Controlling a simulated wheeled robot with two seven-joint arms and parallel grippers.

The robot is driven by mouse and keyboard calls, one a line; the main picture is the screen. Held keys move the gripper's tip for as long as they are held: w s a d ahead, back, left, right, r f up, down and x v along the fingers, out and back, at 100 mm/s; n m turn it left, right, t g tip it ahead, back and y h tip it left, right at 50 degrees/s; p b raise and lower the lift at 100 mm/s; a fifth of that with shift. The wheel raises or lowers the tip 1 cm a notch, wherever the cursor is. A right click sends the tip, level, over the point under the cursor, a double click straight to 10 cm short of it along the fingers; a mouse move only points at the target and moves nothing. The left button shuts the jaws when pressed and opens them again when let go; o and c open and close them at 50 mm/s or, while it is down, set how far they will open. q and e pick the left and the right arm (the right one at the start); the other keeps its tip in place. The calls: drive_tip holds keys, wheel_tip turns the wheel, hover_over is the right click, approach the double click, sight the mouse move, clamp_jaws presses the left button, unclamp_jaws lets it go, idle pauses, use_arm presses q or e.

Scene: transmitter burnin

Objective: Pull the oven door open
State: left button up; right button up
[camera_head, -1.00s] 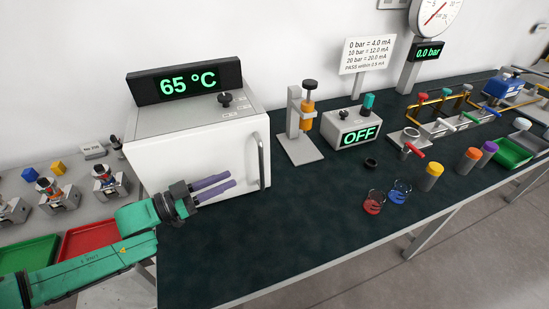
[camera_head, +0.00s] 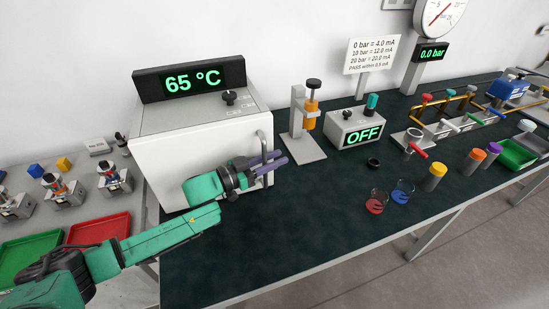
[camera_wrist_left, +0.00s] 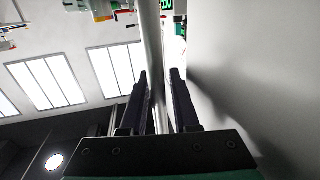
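The oven (camera_head: 165,118) is a white box at the left end of the dark bench, with a display on top reading 65 °C. Its white door (camera_head: 175,165) looks shut. The vertical metal handle (camera_head: 262,141) is at the door's right edge, partly hidden by my left gripper (camera_head: 280,157). In the left wrist view the handle bar (camera_wrist_left: 153,40) runs between the two dark fingers of my left gripper (camera_wrist_left: 159,78). The fingers are apart, with a gap visible beside the bar on the right. My right gripper is not in view.
A press-like stand (camera_head: 304,130) and a box reading OFF (camera_head: 357,130) stand right of the oven. A red dish (camera_head: 376,203) and a blue dish (camera_head: 402,190) lie farther right. The bench in front of the oven is clear. Red and green trays lie at left.

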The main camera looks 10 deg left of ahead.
use_arm(q)
drive_tip(key=shift+s, duration=0.1)
clamp_jaws()
idle(1.2)
